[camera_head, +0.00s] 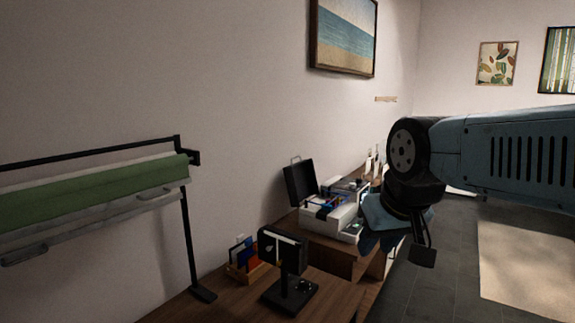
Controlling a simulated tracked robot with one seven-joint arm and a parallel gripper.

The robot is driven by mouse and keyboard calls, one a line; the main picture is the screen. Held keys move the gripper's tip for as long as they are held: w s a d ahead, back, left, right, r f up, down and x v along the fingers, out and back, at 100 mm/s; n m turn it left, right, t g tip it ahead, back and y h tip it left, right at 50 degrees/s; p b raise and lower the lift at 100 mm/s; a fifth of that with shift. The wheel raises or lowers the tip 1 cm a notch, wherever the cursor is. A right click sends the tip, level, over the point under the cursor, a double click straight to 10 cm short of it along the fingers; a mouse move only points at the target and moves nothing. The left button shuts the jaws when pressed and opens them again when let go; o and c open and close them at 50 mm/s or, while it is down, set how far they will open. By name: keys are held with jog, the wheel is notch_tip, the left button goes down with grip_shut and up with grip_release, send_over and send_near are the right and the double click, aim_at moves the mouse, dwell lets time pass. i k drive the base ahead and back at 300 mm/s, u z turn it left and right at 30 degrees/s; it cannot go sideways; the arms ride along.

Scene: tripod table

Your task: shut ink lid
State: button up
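A white box (327,222) with a raised dark lid (299,183) stands on the wooden table near the wall. The lid is upright at the box's back left, with a handle on top. I cannot tell for sure whether this is the ink lid. Several small blue, red and dark items lie in or on the box. A small white tray or drawer with a green item (355,229) is at its right front. My gripper (390,243) hangs just right of the box, apparently above the table's right edge. Its fingertips are dark and small, so their opening is unclear.
A black stand with a tilted head (290,291) and a wooden rack of coloured cards (246,262) are on the near table. A green-and-white roll on a black frame (95,200) is at left. Bottles (370,163) stand behind the box. Floor is open at right.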

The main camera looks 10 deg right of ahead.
aim_at(301, 180)
jog(key=k, duration=0.6)
jog(key=z, duration=0.3)
jog(key=i, duration=1.6)
jog(key=u, duration=0.35)
